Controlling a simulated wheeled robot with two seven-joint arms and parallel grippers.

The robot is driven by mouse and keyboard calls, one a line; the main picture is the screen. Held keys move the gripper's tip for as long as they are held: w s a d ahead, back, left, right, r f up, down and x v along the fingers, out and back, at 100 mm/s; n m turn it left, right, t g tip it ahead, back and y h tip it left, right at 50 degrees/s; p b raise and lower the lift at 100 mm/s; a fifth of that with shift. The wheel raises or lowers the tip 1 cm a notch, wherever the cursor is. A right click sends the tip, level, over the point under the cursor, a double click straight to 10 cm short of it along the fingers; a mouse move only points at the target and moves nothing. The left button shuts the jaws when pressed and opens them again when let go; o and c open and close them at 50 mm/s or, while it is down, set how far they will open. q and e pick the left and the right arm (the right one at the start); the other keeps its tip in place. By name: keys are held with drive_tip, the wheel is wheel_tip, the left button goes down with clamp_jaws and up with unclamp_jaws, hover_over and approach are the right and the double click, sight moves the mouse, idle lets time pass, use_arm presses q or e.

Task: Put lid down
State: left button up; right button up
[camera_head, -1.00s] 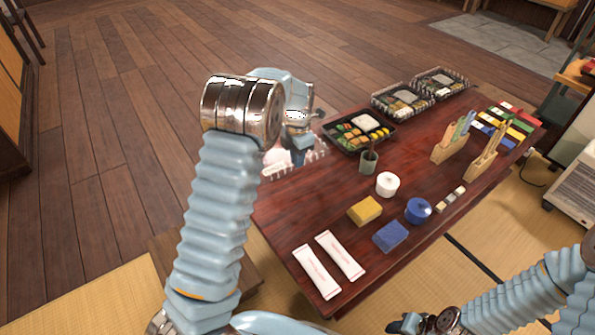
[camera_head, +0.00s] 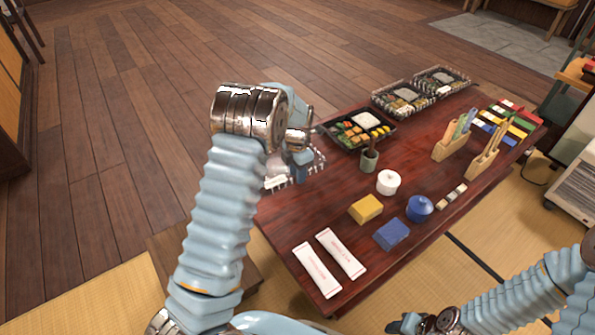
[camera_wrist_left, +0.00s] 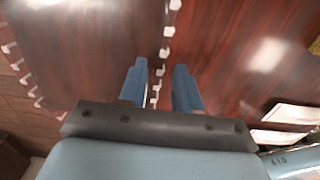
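The clear lid (camera_head: 277,182), with a pale toothed rim, is at the table's left edge in the head view. In the left wrist view, the lid (camera_wrist_left: 95,45) is see-through, with dark red wood behind it. My left gripper (camera_wrist_left: 160,82) has its blue fingers on either side of the lid's rim, with a small gap between them. It appears shut on the rim. In the head view, my left gripper (camera_head: 302,165) is partly hidden by its wrist. Whether the lid touches the table is unclear. My right gripper (camera_head: 408,325) is low in the picture, its fingers unclear.
The dark red table (camera_head: 310,210) holds an open bento (camera_head: 345,142), two more bento boxes behind, a green cup (camera_head: 369,160), a white pot (camera_head: 388,183), a blue pot (camera_head: 419,208), yellow and blue blocks and two white packets (camera_head: 317,270). The table is bare left of the cup.

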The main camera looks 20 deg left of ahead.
use_arm(q)
drive_tip(key=shift+r, duration=0.15)
wheel_tip(320, 180, up, 12)
drive_tip(key=p, duration=0.2)
drive_tip(key=shift+r, duration=0.1)
idle(0.5)
